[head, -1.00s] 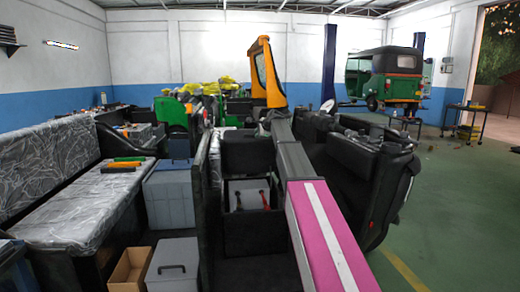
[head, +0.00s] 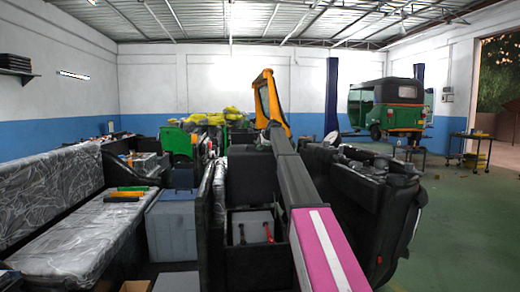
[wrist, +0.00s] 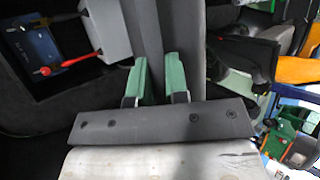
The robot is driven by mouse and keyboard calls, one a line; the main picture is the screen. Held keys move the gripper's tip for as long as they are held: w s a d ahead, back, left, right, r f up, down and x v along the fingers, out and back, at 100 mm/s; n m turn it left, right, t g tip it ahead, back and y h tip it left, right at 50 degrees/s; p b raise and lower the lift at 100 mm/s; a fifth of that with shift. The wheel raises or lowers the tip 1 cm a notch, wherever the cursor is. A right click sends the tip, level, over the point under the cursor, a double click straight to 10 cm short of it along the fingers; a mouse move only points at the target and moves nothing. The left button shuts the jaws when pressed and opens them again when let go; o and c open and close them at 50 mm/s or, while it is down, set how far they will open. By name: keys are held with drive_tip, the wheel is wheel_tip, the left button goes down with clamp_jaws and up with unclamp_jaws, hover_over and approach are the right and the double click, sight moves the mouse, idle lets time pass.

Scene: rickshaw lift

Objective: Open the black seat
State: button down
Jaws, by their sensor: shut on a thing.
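The black seat (head: 250,178) stands raised as a dark panel at the back of its compartment in the head view. Below it is an open box holding a grey case (head: 252,226) and red-handled tools (head: 268,232). In the wrist view, the green fingers of my gripper (wrist: 159,82) are shut on a thin dark grey edge of the seat (wrist: 180,45), which runs up between them. Red-handled pliers (wrist: 60,68) and a pale grey case (wrist: 106,28) lie in the compartment at upper left. My arm crosses the head view and my gripper is not clearly visible there.
A plastic-covered bench (head: 85,230) and a grey-blue bin (head: 172,225) stand at left. Dark rickshaw panels (head: 375,205) stand close to the right of my arm. Green floor (head: 470,230) is open farther right. A green rickshaw (head: 390,108) is at the back.

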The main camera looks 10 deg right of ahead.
drive_tip(key=c, duration=1.1)
unclamp_jaws()
drive_tip(key=shift+c, duration=0.2)
drive_tip(key=v, duration=1)
drive_tip(key=shift+s+d+r, duration=0.15)
drive_tip(key=shift+s+r, duration=0.05)
drive_tip(key=shift+r, duration=0.05)
